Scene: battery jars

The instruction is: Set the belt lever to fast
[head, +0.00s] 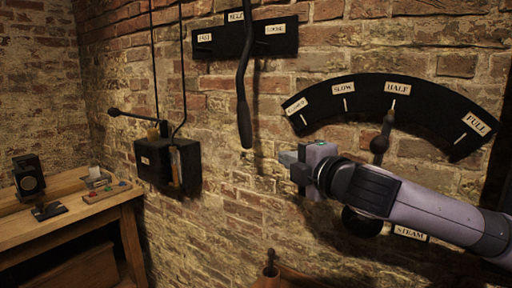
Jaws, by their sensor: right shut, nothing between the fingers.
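The belt lever (244,120) is a long dark rod with a thick grip at its lower end. It hangs nearly straight down in front of the brick wall. It crosses a black plate (220,46) between the FAST label (204,38) on the left and a label (275,29) on the right that seems to read LOOSE. The lever's top end is cut off by the picture's edge. My right gripper (288,165) is shut and empty, to the right of and a little below the grip, apart from it in the picture. My left gripper is not in view.
A curved black steam scale (420,97) is on the wall at right, its lever (381,140) pointing at HALF, just above my right arm. A dark wall box (153,165) with a side arm is left of the belt lever. A wooden bench (75,227) stands at far left.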

